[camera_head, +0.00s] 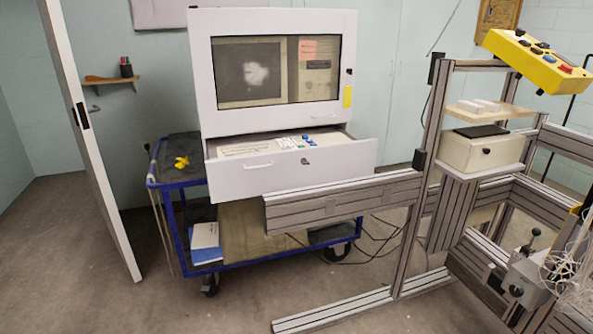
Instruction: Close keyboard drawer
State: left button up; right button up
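The keyboard drawer (285,171) is pulled out at the bottom of a white computer cabinet (203,80). A light keyboard with some blue keys (280,145) shows inside the drawer. The drawer front has a small white handle (258,165) at the left and a dark lock near its middle. A screen with a pale blob shows behind the cabinet's window. Neither of my grippers shows in the head view.
The cabinet stands on a blue cart (180,184) with papers on its lower shelf. A metal profile frame (340,197) reaches in front of the cart from the right, carrying a yellow button box (537,62). An open door (95,140) stands at left. Cables lie on the floor.

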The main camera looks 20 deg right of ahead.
aim_at(240, 168)
jog(key=z, duration=0.3)
jog(key=i, duration=0.85)
jog(key=z, duration=0.25)
